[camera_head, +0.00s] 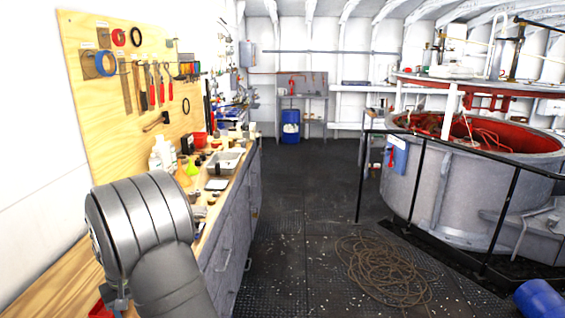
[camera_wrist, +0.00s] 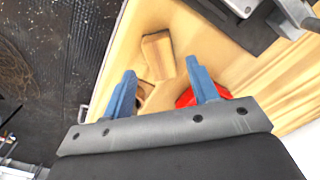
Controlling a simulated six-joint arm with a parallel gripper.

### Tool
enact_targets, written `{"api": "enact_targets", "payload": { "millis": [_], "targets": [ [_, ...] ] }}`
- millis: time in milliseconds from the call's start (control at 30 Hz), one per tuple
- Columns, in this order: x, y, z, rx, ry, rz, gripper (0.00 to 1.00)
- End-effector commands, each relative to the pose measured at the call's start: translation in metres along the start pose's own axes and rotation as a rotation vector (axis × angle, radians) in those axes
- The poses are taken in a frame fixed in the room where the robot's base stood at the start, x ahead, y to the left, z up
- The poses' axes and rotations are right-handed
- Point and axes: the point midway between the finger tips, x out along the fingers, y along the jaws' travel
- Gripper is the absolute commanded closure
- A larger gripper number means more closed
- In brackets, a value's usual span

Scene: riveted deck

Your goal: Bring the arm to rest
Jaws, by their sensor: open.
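My gripper (camera_wrist: 165,88) shows in the wrist view with its two blue fingers spread apart, open, with nothing held between them. It is above the wooden worktop (camera_wrist: 220,55). A wooden block (camera_wrist: 158,56) lies on the worktop just beyond the fingertips. A red object (camera_wrist: 188,97) is partly hidden behind the right finger. In the head view my arm stands at the lower left over the near end of the bench, and the gripper's fingers cannot be made out there.
The workbench (camera_head: 228,190) runs along the left, crowded with bottles and small items, below a tool pegboard (camera_head: 120,95). A coiled rope (camera_head: 385,270) lies on the dark floor. A large metal tank (camera_head: 440,190) with a black railing (camera_head: 420,150) stands right. The middle aisle is clear.

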Motion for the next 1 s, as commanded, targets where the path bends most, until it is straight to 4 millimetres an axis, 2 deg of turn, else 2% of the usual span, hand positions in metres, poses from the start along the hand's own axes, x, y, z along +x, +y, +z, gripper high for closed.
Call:
{"api": "enact_targets", "payload": {
  "millis": [33, 233, 300, 500, 700, 1000],
  "targets": [
    [0.012, 0.000, 0.001, 0.000, -0.004, 0.000, 0.46],
    [0.050, 0.000, 0.001, 0.000, -0.003, 0.000, 0.46],
    [0.032, 0.000, -0.001, 0.000, 0.006, 0.000, 0.46],
    [0.011, 0.000, 0.000, 0.000, 0.002, 0.000, 0.46],
    [0.004, 0.000, 0.000, 0.000, 0.001, 0.000, 0.46],
    [0.006, 0.000, 0.000, 0.000, 0.000, 0.000, 0.46]
  ]
}}
